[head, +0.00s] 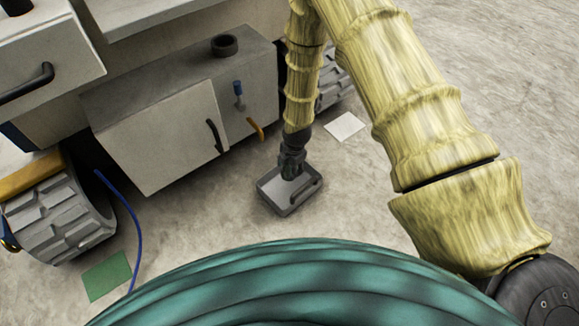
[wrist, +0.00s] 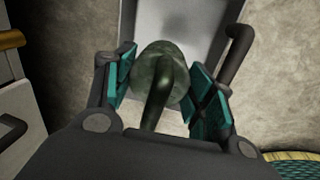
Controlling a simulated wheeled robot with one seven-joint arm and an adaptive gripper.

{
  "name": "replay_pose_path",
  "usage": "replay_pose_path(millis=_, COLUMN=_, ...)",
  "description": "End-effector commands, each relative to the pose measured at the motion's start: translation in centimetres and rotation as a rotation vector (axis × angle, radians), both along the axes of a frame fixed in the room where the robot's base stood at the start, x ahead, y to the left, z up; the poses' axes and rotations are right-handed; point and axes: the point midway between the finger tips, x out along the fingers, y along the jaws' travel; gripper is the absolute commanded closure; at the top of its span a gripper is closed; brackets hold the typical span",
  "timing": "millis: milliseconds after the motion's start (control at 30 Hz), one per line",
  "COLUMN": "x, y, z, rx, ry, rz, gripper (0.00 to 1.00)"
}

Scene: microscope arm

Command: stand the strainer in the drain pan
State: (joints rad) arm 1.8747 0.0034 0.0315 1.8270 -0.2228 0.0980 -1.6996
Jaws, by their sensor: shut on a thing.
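The strainer (wrist: 160,62), a dark mottled green rounded piece with a stem towards me, is between the two teal pads of my gripper (wrist: 166,85) in the wrist view. My gripper is shut on it. The grey drain pan (head: 273,201) lies on the floor in the head view, with a dark bar handle along its right side. My gripper (head: 291,166) is over the pan there, pointing down. The pan's grey floor (wrist: 187,18) shows behind the strainer in the wrist view. The strainer's lower end is hidden, so I cannot tell whether it touches the pan.
A tracked wheel (head: 60,210), blue hose (head: 136,225), green sheet (head: 108,276) and white sheet (head: 345,127) lie around.

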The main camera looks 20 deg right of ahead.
Motion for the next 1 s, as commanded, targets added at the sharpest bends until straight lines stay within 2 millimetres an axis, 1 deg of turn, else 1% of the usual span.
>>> replay_pose_path(millis=33, x=0.0, y=0.0, z=-1.0, rx=0.0, ry=0.0, rz=0.0, gripper=0.86)
replay_pose_path(millis=700, x=0.0, y=0.0, z=-7.0, rx=0.0, ry=0.0, rz=-0.003, gripper=0.86)
replay_pose_path(millis=1000, x=0.0, y=0.0, z=-8.7, rx=0.0, ry=0.0, rz=-0.002, gripper=0.86)
